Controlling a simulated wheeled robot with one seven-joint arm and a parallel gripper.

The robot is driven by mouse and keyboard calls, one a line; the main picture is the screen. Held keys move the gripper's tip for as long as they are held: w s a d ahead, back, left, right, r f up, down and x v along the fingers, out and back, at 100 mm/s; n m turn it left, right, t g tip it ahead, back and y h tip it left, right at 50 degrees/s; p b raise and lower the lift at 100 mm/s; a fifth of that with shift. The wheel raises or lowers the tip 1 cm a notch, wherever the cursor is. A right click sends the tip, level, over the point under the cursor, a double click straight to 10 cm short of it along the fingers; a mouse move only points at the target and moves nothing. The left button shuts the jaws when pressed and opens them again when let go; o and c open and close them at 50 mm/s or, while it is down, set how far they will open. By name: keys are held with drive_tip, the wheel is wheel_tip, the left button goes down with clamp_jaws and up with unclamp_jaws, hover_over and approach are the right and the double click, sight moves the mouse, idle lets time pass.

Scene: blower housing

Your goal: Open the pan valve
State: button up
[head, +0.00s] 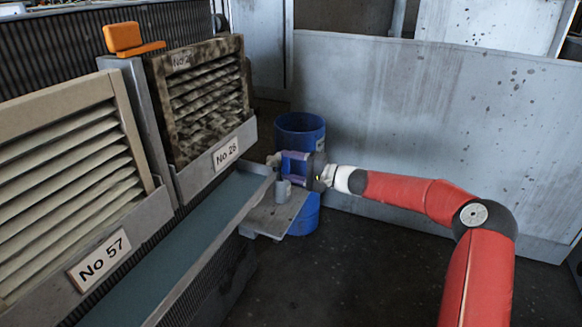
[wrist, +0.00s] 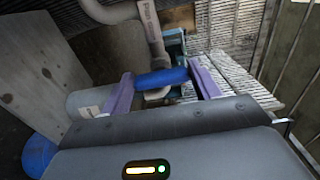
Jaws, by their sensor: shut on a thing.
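The pan valve has a short blue handle (wrist: 162,77) on a grey pipe fitting (wrist: 157,95), seen in the wrist view. A pale tag (wrist: 149,20) hangs above it, its print too small to read surely. My gripper (head: 276,161) is at the far end of the long teal pan (head: 180,245) in the head view. In the wrist view my gripper (wrist: 163,85) has its purple fingers at the two ends of the blue handle, shut on it. The handle lies nearly across the picture. In the head view the valve is mostly hidden by my gripper.
A grey plate (head: 262,222) below my gripper bears a grey cylinder (head: 282,191). A blue drum (head: 302,125) stands behind. Louvred filters No 28 (head: 205,100) and No 57 (head: 65,185) stand left of the pan. An orange object (head: 128,40) sits above. The right floor is clear.

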drive_tip(key=shift+f, duration=0.1)
drive_tip(key=o, duration=1)
drive_tip(key=shift+d, duration=0.1)
drive_tip(key=v, duration=0.7)
drive_tip(key=shift+s+d+p, duration=0.2)
drive_tip(key=shift+d+p, duration=0.1)
drive_tip(key=shift+p, duration=0.1)
